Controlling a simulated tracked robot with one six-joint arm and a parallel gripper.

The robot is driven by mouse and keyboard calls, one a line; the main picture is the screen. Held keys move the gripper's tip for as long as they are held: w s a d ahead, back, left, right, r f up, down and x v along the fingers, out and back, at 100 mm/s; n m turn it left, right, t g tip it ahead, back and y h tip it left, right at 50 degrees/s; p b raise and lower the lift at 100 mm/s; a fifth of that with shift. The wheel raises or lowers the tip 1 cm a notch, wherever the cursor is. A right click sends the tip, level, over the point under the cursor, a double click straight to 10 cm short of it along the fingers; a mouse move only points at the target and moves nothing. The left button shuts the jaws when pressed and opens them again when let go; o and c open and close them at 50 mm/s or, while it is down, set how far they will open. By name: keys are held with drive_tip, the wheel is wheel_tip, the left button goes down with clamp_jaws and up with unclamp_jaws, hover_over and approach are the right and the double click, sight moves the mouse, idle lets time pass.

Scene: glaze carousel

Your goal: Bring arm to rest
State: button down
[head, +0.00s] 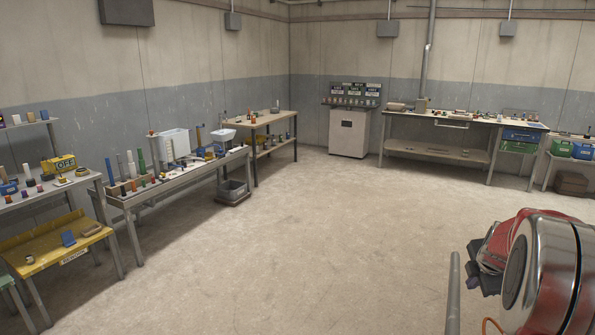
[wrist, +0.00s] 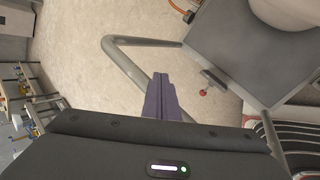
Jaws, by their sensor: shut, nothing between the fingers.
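In the wrist view my gripper (wrist: 160,97) shows as two dark purple fingers lying together, with nothing between them. It hangs over the bare concrete floor, beside a grey bent rail of my own body. In the head view part of my arm, red and polished metal, shows at the lower right. The gripper's fingers do not show clearly there.
A long workbench (head: 150,196) with bottles and a white bin stands at the left. A yellow shelf (head: 50,248) is at the lower left. A grey cabinet (head: 349,136) and another bench (head: 437,151) stand along the back wall. The middle floor (head: 320,230) is clear.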

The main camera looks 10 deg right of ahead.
drive_tip(key=s+a+r+m+y, duration=0.1)
drive_tip(key=a+r+m, duration=0.15)
drive_tip(key=a, duration=0.65)
drive_tip(key=s+a+r+m, duration=0.2)
drive_tip(key=a+r, duration=0.2)
drive_tip(key=a, duration=0.5)
drive_tip(key=s+a+r+m+y, duration=0.15)
drive_tip(key=a+r, duration=0.25)
drive_tip(key=a, duration=0.4)
drive_tip(key=s+a+f+m+y, duration=0.1)
drive_tip(key=s+a+m, duration=0.8)
drive_tip(key=s+a, duration=0.8)
drive_tip(key=shift+s+a+f, duration=0.25)
drive_tip(key=shift+a+f, duration=0.1)
drive_tip(key=shift+a, duration=0.55)
